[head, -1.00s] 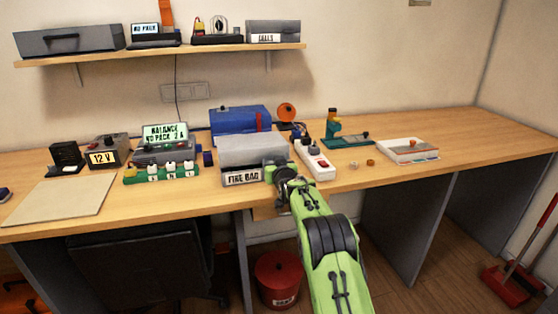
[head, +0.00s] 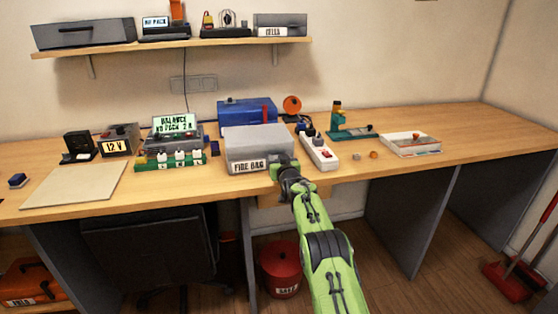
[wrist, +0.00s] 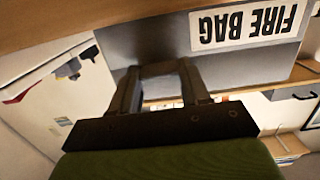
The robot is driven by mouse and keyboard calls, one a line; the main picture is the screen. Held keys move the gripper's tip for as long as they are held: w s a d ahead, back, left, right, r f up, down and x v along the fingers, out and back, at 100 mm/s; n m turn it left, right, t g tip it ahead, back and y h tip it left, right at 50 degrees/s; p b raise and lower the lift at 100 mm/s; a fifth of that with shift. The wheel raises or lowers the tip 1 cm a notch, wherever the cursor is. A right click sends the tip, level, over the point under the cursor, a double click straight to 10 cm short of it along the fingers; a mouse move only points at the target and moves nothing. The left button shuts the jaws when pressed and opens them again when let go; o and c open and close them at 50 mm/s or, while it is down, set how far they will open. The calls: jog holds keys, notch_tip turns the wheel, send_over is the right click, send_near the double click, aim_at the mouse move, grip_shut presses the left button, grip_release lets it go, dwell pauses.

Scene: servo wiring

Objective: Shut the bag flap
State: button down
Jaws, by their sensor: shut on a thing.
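The grey fire bag (head: 258,146) stands on the workbench with its "FIRE BAG" label (head: 249,167) facing me. Its pale top flap looks flat and lies down over the box. My gripper (head: 281,170) is at the bag's front right corner, and the arm partly hides that corner. In the wrist view the bag's front (wrist: 240,65) appears upside down. My gripper (wrist: 158,78) is shut there on a grey piece at the bag, probably the flap's edge or tab. The exact contact is too dark to tell.
A white power strip (head: 319,152) stands just right of the bag, and a blue case (head: 247,112) is behind it. A green board with white plugs (head: 170,161) is to the left. A red bucket (head: 281,268) is on the floor.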

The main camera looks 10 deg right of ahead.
jog(key=c, duration=0.9)
grip_release()
notch_tip(320, 180, down, 2)
jog(key=shift+f+g, duration=0.1)
jog(key=shift+g, duration=0.2)
jog(key=o, duration=0.4)
jog(key=shift+w, duration=0.2)
jog(key=shift+s+r, duration=0.1)
jog(key=shift+r, duration=0.2)
jog(key=shift+s, duration=0.1)
jog(key=shift+s, duration=0.2)
jog(key=s, duration=0.5)
jog(key=s+r, duration=0.1)
jog(key=s, duration=0.4)
jog(key=s+r, duration=0.1)
jog(key=s, duration=0.4)
